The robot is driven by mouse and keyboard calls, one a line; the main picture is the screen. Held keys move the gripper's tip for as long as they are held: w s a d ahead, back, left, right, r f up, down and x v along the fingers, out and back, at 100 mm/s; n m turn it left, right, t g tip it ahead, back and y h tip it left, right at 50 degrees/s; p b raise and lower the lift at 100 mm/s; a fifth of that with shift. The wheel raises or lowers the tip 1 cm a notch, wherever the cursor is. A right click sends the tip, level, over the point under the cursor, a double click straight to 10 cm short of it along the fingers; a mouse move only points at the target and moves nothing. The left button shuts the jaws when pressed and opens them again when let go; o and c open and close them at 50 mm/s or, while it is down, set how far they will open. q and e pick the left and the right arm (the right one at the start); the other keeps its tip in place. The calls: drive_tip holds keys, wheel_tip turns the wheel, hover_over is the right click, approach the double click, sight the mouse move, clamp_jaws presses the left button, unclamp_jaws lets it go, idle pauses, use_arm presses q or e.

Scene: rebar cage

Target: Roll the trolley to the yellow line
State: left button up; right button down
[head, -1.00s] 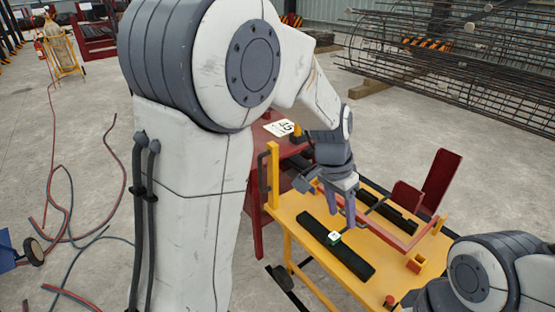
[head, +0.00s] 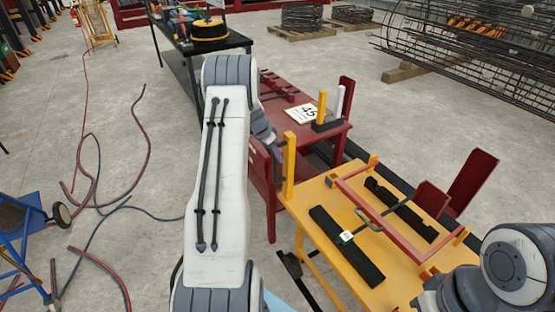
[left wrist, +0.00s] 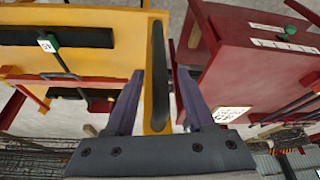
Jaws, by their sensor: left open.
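In the left wrist view an upright dark handle bar (left wrist: 159,75) stands beside the trolley's yellow edge (left wrist: 120,25). My left gripper (left wrist: 161,73) is open, its fingers on either side of the bar, with gaps visible. In the head view my left arm partly hides this gripper (head: 265,135). My right arm shows at the lower right; its gripper is out of view. I see no yellow floor line.
A red frame (head: 368,212) and black bars lie on the trolley. Hoses (head: 145,140) lie on the floor at left, near a blue cart (head: 20,240). Rebar cages (head: 480,50) lie at right.

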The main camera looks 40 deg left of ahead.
use_arm(q)
drive_tip(key=x, duration=0.5)
drive_tip(key=shift+s+p, duration=0.1)
drive_tip(key=shift+p, duration=0.3)
clamp_jaws()
idle(1.0)
